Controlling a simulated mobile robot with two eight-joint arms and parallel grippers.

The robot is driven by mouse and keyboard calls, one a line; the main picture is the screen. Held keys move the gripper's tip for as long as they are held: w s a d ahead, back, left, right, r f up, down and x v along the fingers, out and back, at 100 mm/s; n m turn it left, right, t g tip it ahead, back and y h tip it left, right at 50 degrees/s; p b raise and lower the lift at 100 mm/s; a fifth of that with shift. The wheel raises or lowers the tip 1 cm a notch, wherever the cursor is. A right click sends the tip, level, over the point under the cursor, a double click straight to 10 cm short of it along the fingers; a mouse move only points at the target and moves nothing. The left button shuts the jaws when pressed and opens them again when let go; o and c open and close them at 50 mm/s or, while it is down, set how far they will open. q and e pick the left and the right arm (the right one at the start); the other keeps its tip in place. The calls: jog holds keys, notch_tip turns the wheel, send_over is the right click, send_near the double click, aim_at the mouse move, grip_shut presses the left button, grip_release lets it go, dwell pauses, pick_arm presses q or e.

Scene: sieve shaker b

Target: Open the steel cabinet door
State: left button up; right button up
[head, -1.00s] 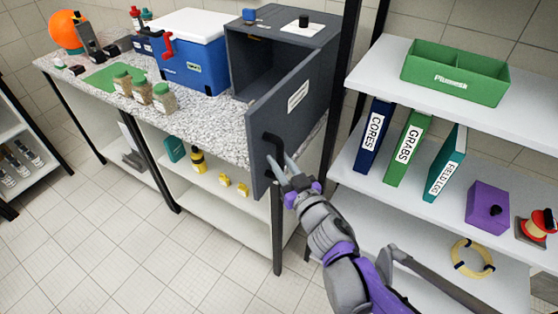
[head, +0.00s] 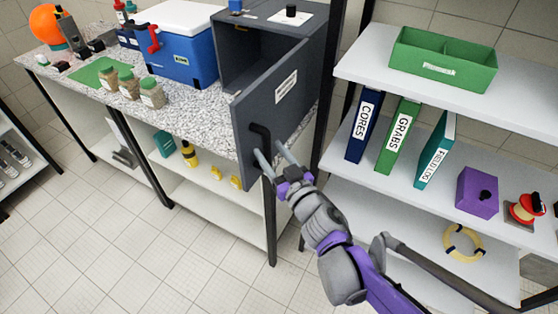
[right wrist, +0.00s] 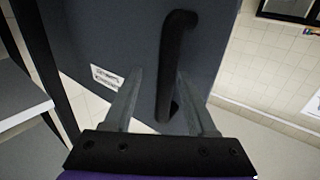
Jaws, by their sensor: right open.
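The grey steel cabinet (head: 262,22) stands on the speckled bench top, and its dark inside shows. Its door (head: 285,105) is swung well out toward me and bears a white label. The door's black bar handle (head: 260,133) is near the free edge; it also shows in the right wrist view (right wrist: 171,60). My right gripper (head: 268,153) is open, with its fingers spread on either side of the handle's lower part. In the right wrist view my right gripper (right wrist: 160,95) shows a gap between fingers and handle; contact is not clear. My left gripper is out of view.
A blue cooler (head: 185,55) and several jars (head: 128,83) stand on the bench (head: 190,112) left of the cabinet. A white shelf unit (head: 345,150) with binders and a green box (head: 443,60) stands to the right. The tiled floor (head: 170,260) in front is clear.

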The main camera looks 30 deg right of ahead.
jog(key=s+p, duration=0.2)
jog(key=s, duration=0.8)
jog(key=shift+s+a, duration=0.25)
jog(key=shift+a, duration=0.2)
notch_tip(320, 180, down, 6)
jog(key=d+m+g+h, duration=0.2)
jog(key=m+g+h, duration=0.1)
jog(key=g, duration=0.4)
jog(key=s+a+f+n+g+y+p, duration=0.1)
jog(key=s+a+f+n+g+y, duration=0.3)
jog(key=a, duration=0.6)
jog(key=shift+s+f+g+y, duration=0.3)
jog(key=shift+s+f+g, duration=0.1)
jog(key=shift+f+g, duration=0.45)
